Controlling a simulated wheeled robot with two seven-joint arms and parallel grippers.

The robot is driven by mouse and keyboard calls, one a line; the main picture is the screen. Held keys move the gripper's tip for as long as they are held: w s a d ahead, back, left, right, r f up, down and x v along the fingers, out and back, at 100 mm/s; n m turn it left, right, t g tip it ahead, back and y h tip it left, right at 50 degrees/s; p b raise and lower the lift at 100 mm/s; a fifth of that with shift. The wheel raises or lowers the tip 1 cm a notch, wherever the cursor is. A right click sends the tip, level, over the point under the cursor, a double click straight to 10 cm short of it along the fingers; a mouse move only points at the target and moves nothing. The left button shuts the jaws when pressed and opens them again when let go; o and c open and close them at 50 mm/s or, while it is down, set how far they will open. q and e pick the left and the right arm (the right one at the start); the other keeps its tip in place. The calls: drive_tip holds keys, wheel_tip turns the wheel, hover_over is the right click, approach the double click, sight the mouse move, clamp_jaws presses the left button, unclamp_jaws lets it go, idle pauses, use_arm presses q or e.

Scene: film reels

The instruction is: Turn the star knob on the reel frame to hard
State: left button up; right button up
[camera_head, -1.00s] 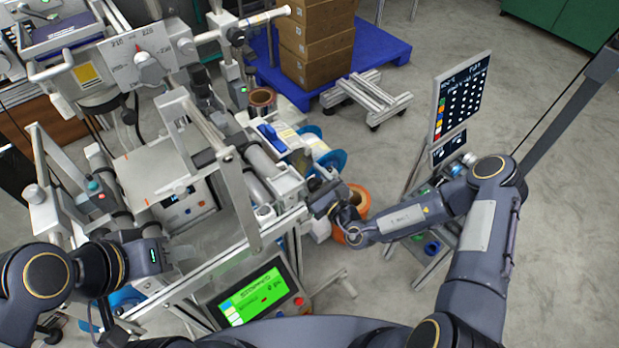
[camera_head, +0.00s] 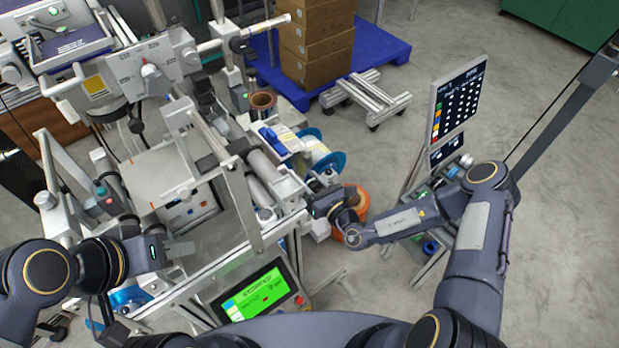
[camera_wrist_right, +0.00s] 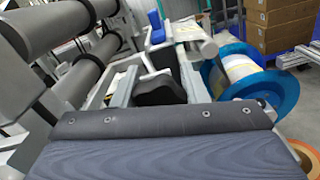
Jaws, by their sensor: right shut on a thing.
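The reel frame (camera_head: 262,233) is a pale metal machine that fills the left half of the head view. My right gripper (camera_head: 312,192) is at its right side, near the rollers. In the right wrist view, a black rounded knob (camera_wrist_right: 160,91) sits between the two pale fingers of my right gripper (camera_wrist_right: 157,83), which is shut on it. Its star shape and any hard marking cannot be made out. My left gripper (camera_head: 176,250) is at the near left of the frame, apart from the knob. Its finger gap is too small to read.
A green screen (camera_head: 258,295) is at the frame's front. A display stand (camera_head: 455,110) is at the right. Boxes (camera_head: 317,40) stand on a blue pallet behind.

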sight(316, 190)
drive_tip(key=o, duration=1)
drive_tip(key=shift+b+v, duration=0.45)
drive_tip(key=shift+v, duration=3.5)
